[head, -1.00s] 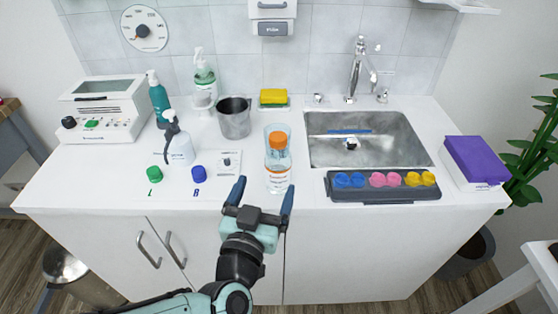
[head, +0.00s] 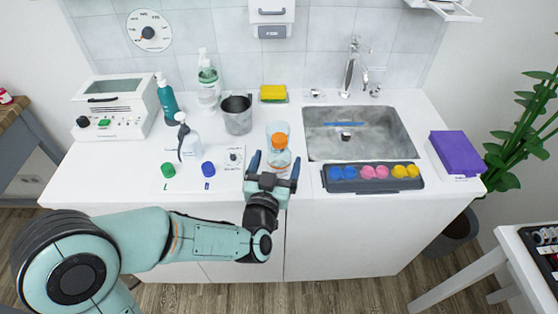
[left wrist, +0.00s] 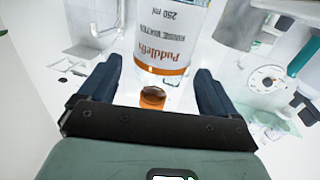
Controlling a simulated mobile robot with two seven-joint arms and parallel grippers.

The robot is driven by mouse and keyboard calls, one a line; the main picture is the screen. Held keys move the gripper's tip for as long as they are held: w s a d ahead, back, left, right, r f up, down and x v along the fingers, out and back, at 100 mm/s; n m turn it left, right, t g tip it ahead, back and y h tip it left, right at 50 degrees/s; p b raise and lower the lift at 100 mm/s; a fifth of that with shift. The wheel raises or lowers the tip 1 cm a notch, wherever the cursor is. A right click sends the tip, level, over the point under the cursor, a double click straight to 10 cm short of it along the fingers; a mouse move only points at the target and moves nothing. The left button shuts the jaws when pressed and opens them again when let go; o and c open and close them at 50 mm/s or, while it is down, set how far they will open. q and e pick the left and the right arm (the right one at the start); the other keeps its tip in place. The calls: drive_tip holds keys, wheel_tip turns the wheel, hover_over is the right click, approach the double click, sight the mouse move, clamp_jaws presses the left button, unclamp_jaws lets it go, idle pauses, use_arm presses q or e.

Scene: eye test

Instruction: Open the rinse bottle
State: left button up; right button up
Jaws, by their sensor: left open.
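The rinse bottle (head: 279,160) is clear, with an orange cap (head: 279,141) on it. It stands upright near the counter's front edge, with its lower part partly hidden by my gripper in the head view. My left gripper (head: 276,157) is open, with one finger to each side of the bottle in the picture. In the left wrist view, the bottle's white label (left wrist: 172,35) reads upside down beyond the open left gripper (left wrist: 157,70), and the orange cap (left wrist: 152,98) shows between the fingers. I cannot tell whether a finger touches it. My right gripper is out of view.
A clear glass (head: 277,127) stands close behind the bottle. Green (head: 168,170) and blue (head: 208,169) caps lie on a mat. A dark tray (head: 345,184) of coloured cases lies right, before the sink (head: 395,150).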

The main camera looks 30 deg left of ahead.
use_arm(q)
drive_tip(key=x, duration=0.4)
drive_tip(key=shift+w+f, duration=0.25)
drive_tip(key=shift+w, duration=0.05)
drive_tip(key=shift+c, duration=0.3)
drive_tip(key=c, duration=1.2)
wheel_tip(320, 180, up, 20)
drive_tip(key=p, duration=0.5)
drive_tip(key=shift+p, duration=0.35)
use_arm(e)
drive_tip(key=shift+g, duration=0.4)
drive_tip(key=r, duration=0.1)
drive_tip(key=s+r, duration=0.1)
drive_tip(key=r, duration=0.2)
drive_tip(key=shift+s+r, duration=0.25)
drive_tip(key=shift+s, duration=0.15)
use_arm(q)
drive_tip(key=o, duration=0.5)
drive_tip(key=c, duration=0.8)
